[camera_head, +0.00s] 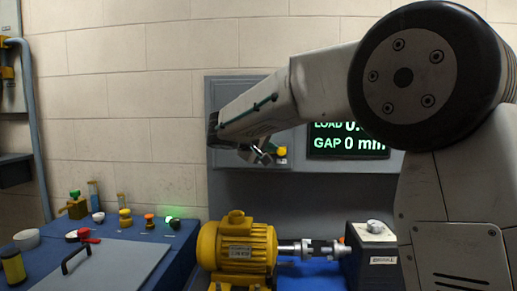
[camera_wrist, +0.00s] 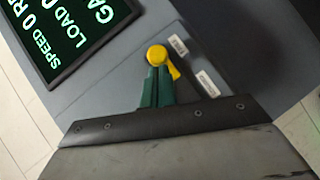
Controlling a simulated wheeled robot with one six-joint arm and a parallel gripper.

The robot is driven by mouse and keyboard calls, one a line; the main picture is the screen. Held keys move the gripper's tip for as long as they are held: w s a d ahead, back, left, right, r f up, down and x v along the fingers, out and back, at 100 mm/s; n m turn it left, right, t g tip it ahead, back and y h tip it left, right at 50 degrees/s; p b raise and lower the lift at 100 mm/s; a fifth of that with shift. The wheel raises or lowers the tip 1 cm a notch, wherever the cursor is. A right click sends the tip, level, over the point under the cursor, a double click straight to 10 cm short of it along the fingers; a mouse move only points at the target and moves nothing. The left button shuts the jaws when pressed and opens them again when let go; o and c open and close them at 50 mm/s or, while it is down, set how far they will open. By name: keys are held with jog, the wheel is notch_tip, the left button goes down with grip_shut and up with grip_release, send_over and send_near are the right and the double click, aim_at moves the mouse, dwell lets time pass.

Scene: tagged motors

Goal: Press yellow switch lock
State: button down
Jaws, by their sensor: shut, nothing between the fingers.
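The yellow switch lock (camera_head: 282,151) is on a grey wall panel, just right of my gripper (camera_head: 266,152) in the head view. In the wrist view the yellow switch lock (camera_wrist: 157,53) shows as a round yellow head with a small yellow piece at its lower right. My gripper (camera_wrist: 157,72) has its green fingers shut with nothing between them. Their tips are right at the lower edge of the yellow head in that view. Whether they touch it, I cannot tell. The fingers hide what lies just below the head.
A display (camera_head: 347,141) is to the right of the lock on the panel (camera_head: 228,90); it also shows in the wrist view (camera_wrist: 75,30). Below stand a yellow motor (camera_head: 237,250) and a grey block (camera_head: 372,255). A blue bench (camera_head: 150,236) with several small items is at left.

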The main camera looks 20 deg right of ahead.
jog(key=shift+d, duration=0.15)
jog(key=w+a+r+v, duration=0.1)
jog(key=w+v, duration=0.1)
jog(key=v, duration=1.1)
jog(key=shift+w+a, duration=0.25)
jog(key=s+f+n+g+y, duration=0.2)
jog(key=s+f, duration=0.1)
jog(key=f, duration=0.5)
jog(key=s+d+f+m+g+y, duration=0.1)
jog(key=s+d+f+y, duration=0.2)
jog(key=s, duration=0.9)
jog(key=s+d+f+m+g+y, duration=0.2)
jog(key=s+f, duration=0.5)
jog(key=s, duration=0.6)
jog(key=s+d+f+m+g+y, duration=0.1)
jog(key=s+d+f+y, duration=0.3)
jog(key=s, duration=0.9)
jog(key=shift+s+f+m+g+y, duration=0.2)
jog(key=shift+f+m+g+y, duration=0.2)
jog(key=shift+f, duration=0.6)
